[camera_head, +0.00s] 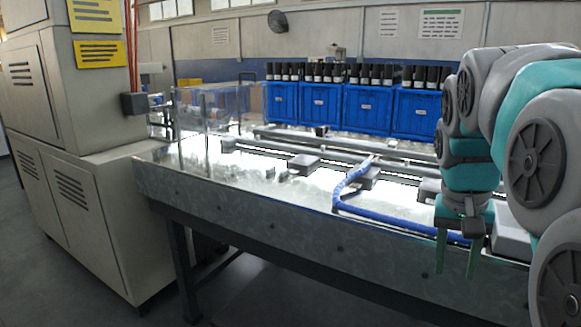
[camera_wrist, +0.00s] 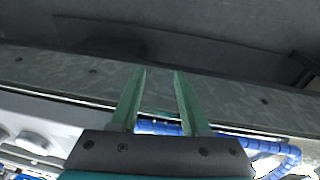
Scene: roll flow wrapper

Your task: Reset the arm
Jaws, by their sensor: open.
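My gripper (camera_head: 457,256) hangs pointing down at the right of the head view, in front of the metal table's (camera_head: 260,208) front side. Its two green fingers are apart with nothing between them. In the wrist view my gripper (camera_wrist: 160,75) is also open and empty, with the table's edge and part of the blue hose (camera_wrist: 160,127) behind it. My arm is folded at the right side of the head view.
Blue bins (camera_head: 320,108) holding dark bottles stand along the back of the table. The blue hose (camera_head: 345,190) curves over the tabletop close to my gripper. A beige cabinet (camera_head: 85,190) stands at the left. Floor shows below the table.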

